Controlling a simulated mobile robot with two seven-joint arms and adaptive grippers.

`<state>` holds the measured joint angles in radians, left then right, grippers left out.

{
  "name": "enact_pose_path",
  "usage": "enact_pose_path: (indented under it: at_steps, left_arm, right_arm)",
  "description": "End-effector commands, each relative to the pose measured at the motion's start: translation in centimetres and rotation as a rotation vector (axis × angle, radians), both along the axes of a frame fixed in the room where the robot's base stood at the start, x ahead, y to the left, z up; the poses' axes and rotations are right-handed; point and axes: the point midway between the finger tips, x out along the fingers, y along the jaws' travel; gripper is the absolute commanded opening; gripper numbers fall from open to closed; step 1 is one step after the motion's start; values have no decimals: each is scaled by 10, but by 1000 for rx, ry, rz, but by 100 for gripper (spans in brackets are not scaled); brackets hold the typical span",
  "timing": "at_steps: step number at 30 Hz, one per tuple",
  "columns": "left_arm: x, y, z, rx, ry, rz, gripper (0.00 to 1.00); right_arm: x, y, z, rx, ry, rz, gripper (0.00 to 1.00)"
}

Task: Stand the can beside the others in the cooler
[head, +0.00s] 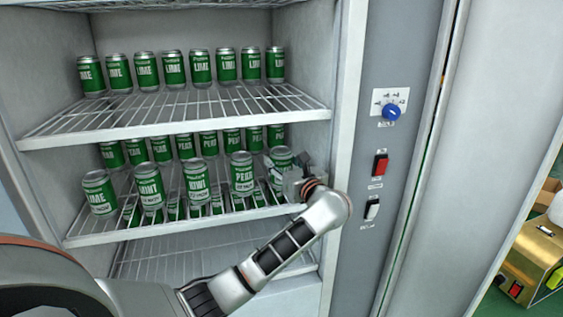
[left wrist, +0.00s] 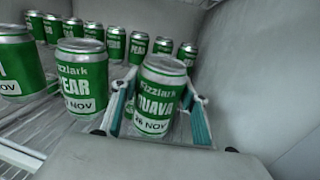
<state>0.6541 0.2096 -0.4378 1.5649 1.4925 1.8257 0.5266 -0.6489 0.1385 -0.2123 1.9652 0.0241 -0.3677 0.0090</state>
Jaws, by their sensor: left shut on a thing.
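My left gripper (head: 290,181) is shut on a green and silver guava can (left wrist: 160,103), with one teal finger pad on each side of it. The can is upright at the right end of the cooler's middle shelf (head: 225,216). In the head view its top (head: 280,154) shows and the gripper hides its lower part, so I cannot tell whether it rests on the shelf. A pear can (head: 242,174) stands just left of it, apart from it. My right gripper is not in view.
A row of pear cans (head: 208,143) stands behind. Lime cans (head: 174,68) line the upper shelf (head: 175,128). The cooler's right inner wall (left wrist: 265,85) is close to the gripper. A control panel with a blue knob (head: 391,112) is right of the opening.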

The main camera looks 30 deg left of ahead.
Motion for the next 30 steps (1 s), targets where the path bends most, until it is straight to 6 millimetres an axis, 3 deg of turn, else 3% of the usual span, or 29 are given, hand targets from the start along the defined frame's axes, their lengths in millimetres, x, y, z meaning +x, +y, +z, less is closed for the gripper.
enact_pose_path:
  at_steps: [4,5,6,7,20,30]
  left_arm:
    - [0,0,-2,1,-2,0,7]
    - [0,0,-4,0,0,0,46]
    - [0,0,-3,0,0,0,57]
    - [0,0,-2,0,0,0,61]
    - [0,-1,3,0,-1,0,61]
    - [-33,-56,-2,-5,1,-4,61]
  right_arm:
    - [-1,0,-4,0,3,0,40]
    - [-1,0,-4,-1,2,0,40]
    - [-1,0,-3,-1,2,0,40]
    - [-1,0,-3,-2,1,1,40]
    - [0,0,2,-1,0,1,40]
    - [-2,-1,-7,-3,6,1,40]
